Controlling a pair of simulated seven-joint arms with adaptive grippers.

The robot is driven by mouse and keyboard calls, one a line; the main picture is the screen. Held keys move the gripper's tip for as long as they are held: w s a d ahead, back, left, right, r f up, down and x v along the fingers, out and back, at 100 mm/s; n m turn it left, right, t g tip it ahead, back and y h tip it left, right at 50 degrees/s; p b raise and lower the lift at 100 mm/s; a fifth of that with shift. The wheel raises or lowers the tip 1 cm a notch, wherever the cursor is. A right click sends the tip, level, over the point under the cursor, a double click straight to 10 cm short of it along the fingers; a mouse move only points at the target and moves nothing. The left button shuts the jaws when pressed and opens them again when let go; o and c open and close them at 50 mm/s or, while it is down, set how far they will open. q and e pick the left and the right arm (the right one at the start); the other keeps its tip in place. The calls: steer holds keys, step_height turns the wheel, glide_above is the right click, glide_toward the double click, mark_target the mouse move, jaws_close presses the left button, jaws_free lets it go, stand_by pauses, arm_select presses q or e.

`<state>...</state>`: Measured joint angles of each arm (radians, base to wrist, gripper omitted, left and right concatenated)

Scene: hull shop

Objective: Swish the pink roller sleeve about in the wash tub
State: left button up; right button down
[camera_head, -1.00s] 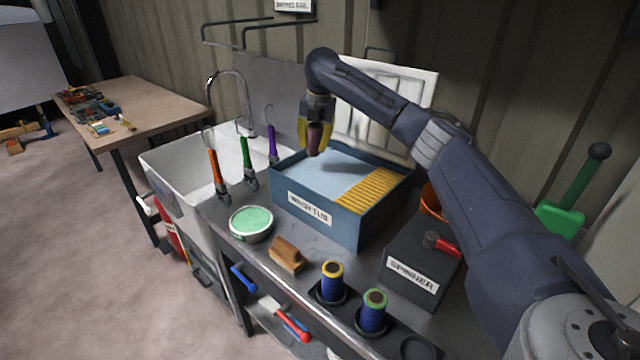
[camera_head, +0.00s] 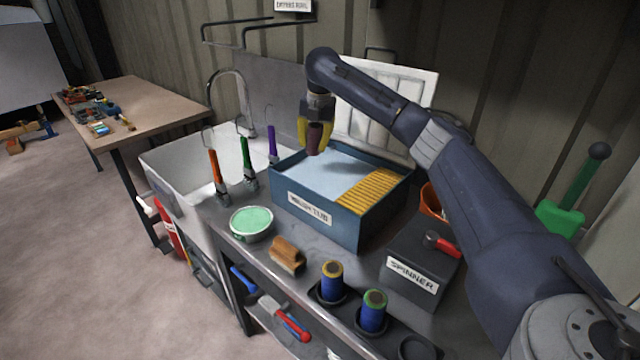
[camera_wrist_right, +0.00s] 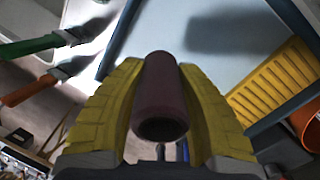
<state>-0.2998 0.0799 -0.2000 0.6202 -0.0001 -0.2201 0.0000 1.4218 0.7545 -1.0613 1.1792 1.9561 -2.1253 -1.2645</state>
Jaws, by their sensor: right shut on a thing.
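The wash tub (camera_head: 345,219) is a blue box with a label, holding pale water and a yellow ribbed board (camera_head: 371,188) at its right side. My right gripper (camera_head: 315,142) is at the tub's back left, above the water. Its yellow fingers are shut on a dark, maroon-looking roller sleeve (camera_head: 314,136). In the right wrist view the sleeve (camera_wrist_right: 161,95) sits between the two fingers, its hollow end toward the camera. The water (camera_wrist_right: 190,62) lies beyond it. I cannot tell whether the sleeve's lower end touches the water. My left gripper is not in view.
A white sink (camera_head: 190,165) with upright orange, green and purple-handled brushes stands left. A green-filled tin (camera_head: 251,222), a wooden brush (camera_head: 287,254), two blue rollers (camera_head: 332,281) and the spinner box (camera_head: 415,262) stand in front and right. A white panel (camera_head: 385,105) stands behind the tub.

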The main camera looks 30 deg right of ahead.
mark_target(315, 124)
steer(key=shift+r, duration=2)
